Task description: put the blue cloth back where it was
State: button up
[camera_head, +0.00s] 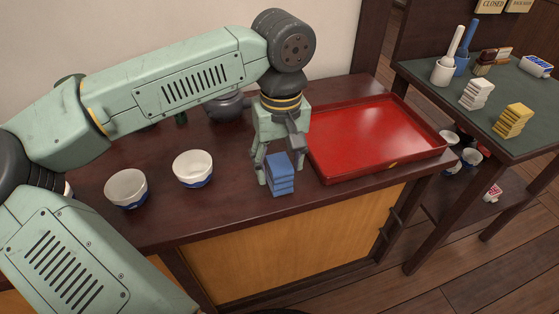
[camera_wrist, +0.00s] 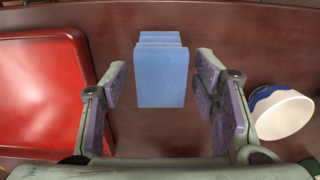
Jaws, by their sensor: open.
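The blue cloth (camera_head: 280,174) is a folded stack on the dark wooden counter, near its front edge, just left of the red tray. It also shows in the wrist view (camera_wrist: 161,77), between and a little beyond my fingers. My gripper (camera_head: 272,166) is open and low over the counter, close to the cloth, with its fingers spread to either side. In the wrist view my gripper (camera_wrist: 162,100) shows gaps between both finger pads and the cloth. White and yellow folded cloths (camera_head: 477,94) (camera_head: 513,120) lie on the green-topped side table (camera_head: 445,95) at right.
Two white-and-blue bowls (camera_head: 126,188) (camera_head: 192,168) stand left of my gripper. A dark teapot (camera_head: 228,105) is behind. Cups with upright handles (camera_head: 443,70) stand on the side table.

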aim_at(280, 162)
notch_tip(280, 162, up, 12)
jog(key=shift+r, duration=0.15)
dwell(1.5)
